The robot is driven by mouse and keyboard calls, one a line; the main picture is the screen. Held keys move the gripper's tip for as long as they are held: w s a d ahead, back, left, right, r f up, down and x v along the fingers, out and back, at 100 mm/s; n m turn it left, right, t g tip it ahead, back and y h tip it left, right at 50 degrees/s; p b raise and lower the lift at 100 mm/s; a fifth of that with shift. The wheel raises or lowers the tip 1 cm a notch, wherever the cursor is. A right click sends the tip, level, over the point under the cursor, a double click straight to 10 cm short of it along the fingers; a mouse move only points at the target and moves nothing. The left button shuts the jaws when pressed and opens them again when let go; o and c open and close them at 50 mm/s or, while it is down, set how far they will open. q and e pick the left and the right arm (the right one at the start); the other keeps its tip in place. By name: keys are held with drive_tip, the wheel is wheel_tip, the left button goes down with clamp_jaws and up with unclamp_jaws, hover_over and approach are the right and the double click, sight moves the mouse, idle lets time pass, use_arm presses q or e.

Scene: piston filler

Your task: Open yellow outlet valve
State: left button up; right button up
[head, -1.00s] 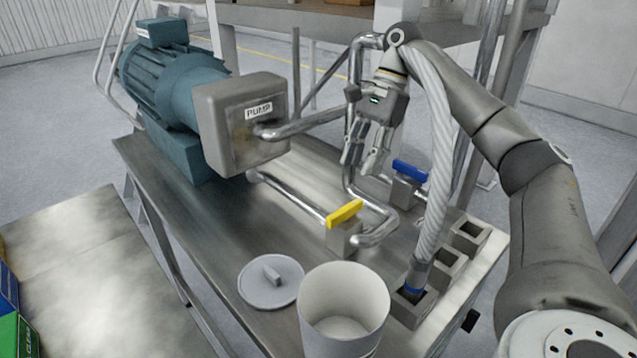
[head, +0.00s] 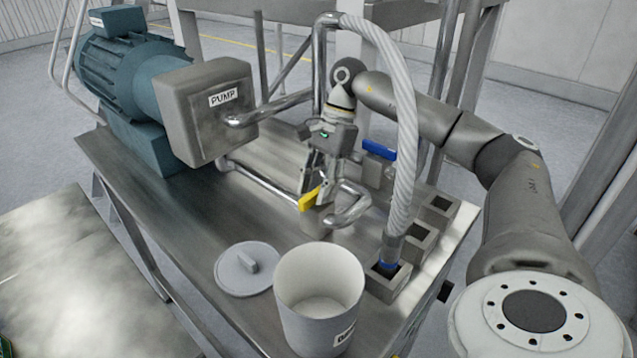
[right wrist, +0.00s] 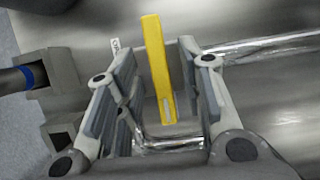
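The yellow outlet valve handle (head: 311,200) sits on a grey valve body (head: 317,221) on the metal table, in the pipe run from the pump. In the right wrist view the yellow handle (right wrist: 158,68) stands between the two fingers, with gaps on both sides. My right gripper (head: 317,190) is open, reaching down over the handle; in the right wrist view my right gripper (right wrist: 160,95) is spread around it. In the head view the fingers hide part of the handle. My left gripper is not in view.
A blue-handled valve (head: 378,150) is just behind right. A white bucket (head: 320,295), a grey lid (head: 246,268) and square holders (head: 415,240) stand in front. A ribbed hose (head: 405,150) arches close by on the right. The pump (head: 205,110) is at left.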

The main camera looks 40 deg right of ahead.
drive_tip(key=shift+c, duration=0.5)
clamp_jaws()
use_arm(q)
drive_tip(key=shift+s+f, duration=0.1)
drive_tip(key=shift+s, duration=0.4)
